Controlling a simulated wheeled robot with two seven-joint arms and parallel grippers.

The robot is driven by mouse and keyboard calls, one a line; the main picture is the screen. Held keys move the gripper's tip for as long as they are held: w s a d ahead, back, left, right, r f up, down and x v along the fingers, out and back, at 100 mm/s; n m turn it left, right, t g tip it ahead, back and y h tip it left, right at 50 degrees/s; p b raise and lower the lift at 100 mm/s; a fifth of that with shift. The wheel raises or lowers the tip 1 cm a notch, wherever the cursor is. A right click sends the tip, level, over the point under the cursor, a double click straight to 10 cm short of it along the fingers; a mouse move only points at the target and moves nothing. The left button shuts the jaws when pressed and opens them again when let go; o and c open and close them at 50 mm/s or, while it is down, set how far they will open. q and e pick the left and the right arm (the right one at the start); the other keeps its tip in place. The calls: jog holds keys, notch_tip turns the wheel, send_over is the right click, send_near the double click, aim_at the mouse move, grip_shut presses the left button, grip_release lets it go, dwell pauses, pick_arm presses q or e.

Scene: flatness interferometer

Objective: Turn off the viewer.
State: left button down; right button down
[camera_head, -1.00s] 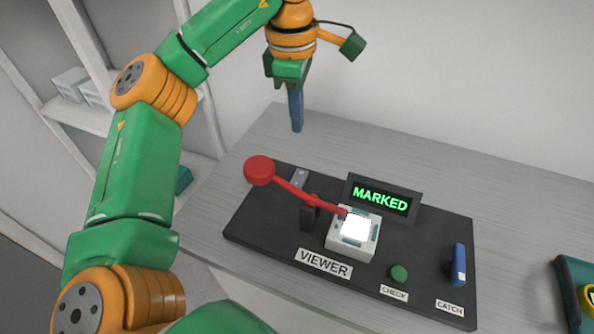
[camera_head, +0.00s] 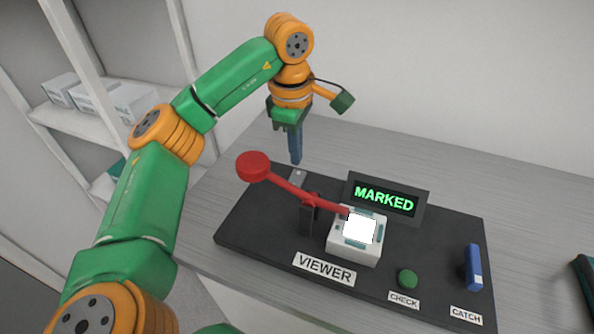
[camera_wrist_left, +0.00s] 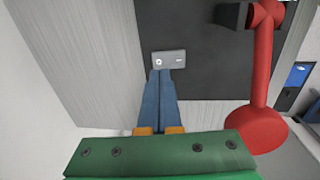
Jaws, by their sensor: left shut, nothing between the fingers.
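The viewer is a black base (camera_head: 262,232) with a "VIEWER" label (camera_head: 324,269). On it is a white block (camera_head: 353,254) with a bright white window (camera_head: 361,229). A red lever (camera_head: 287,186) with a round red knob (camera_head: 253,166) slants over to the block; it also shows in the left wrist view (camera_wrist_left: 262,70). A small metal plate (camera_wrist_left: 168,59) with a pale round mark and a short slot lies at the base's back edge. My left gripper (camera_head: 295,161) is shut and empty, its blue fingertips just above or beside this plate; contact cannot be told.
A display (camera_head: 386,199) reads "MARKED" in green. A green button (camera_head: 407,279) labelled "CHECK" and an upright blue piece (camera_head: 472,268) by the "CATCH" label stand at the right. A dark object is cut off at the right edge. Shelves with white boxes (camera_head: 130,100) stand left.

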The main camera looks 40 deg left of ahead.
aim_at(296, 179)
pick_arm(q)
jog(key=shift+w+f, duration=0.2)
jog(key=shift+f, duration=1.65)
jog(key=shift+p, duration=0.35)
jog(key=shift+w+p, duration=0.2)
jog(key=shift+p, duration=0.1)
jog(key=shift+s, duration=0.3)
jog(key=shift+s+d+b, duration=0.1)
jog(key=shift+s+b, duration=0.15)
jog(key=shift+b, duration=0.1)
jog(key=shift+s+d+r, duration=0.1)
jog(key=shift+s+r, duration=0.1)
jog(key=shift+s, duration=0.2)
jog(key=shift+r, duration=0.1)
